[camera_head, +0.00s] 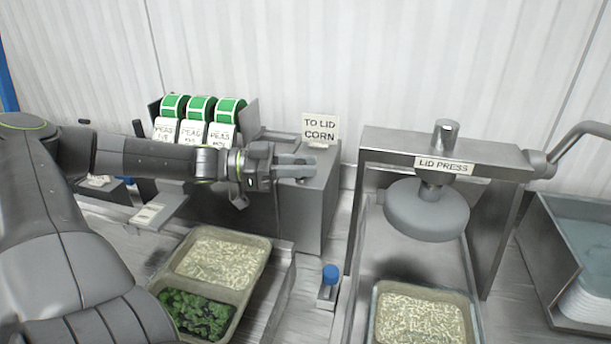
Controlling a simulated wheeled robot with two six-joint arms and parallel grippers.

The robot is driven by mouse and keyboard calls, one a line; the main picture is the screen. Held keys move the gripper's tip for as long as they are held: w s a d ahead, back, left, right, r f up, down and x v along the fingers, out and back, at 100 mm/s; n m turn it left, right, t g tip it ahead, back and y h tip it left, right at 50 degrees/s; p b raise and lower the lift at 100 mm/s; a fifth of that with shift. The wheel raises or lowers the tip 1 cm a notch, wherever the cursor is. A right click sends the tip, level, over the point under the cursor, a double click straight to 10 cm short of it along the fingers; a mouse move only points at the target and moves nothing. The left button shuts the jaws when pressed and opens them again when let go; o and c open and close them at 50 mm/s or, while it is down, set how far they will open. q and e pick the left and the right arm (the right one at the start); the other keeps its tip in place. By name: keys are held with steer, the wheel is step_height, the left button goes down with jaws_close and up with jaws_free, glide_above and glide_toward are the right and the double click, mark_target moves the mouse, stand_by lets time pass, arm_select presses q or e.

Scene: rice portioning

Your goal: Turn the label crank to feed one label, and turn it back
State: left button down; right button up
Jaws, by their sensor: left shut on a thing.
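The label dispenser (262,143) is a grey machine with three green label rolls (201,105) and printed white strips reading PEAS hanging in front. My left gripper (300,170) reaches in from the left at the dispenser's right-hand grey box (308,205). Its fingers are shut on a part there, apparently the label crank, which the fingers mostly hide, so its angle cannot be told. A white label (148,213) lies on the small plate in front of the rolls. My right gripper is not in view.
A sign (320,128) reads TO LID CORN. A two-part tray (262,262) with rice and greens stands below the dispenser. The lid press (428,210) stands right, above another rice tray (377,305). A blue-capped item (330,274) stands between. A grey bin (548,225) is far right.

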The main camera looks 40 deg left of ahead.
mark_target(298, 162)
arm_select(q)
steer(key=c, duration=2.2)
jaws_free()
steer(key=shift+s+a+m+g+h+b, duration=0.1)
steer(key=shift+a+m+g+h+b, duration=0.1)
steer(key=shift+m+g+h+b, duration=0.4)
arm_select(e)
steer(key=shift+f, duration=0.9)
arm_select(q)
steer(key=c, duration=1.2)
jaws_free()
steer(key=shift+c, duration=0.2)
steer(key=shift+r, duration=0.1)
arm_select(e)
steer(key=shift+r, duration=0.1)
arm_select(q)
step_height(298, 162, up, 10)
steer(key=p, duration=1)
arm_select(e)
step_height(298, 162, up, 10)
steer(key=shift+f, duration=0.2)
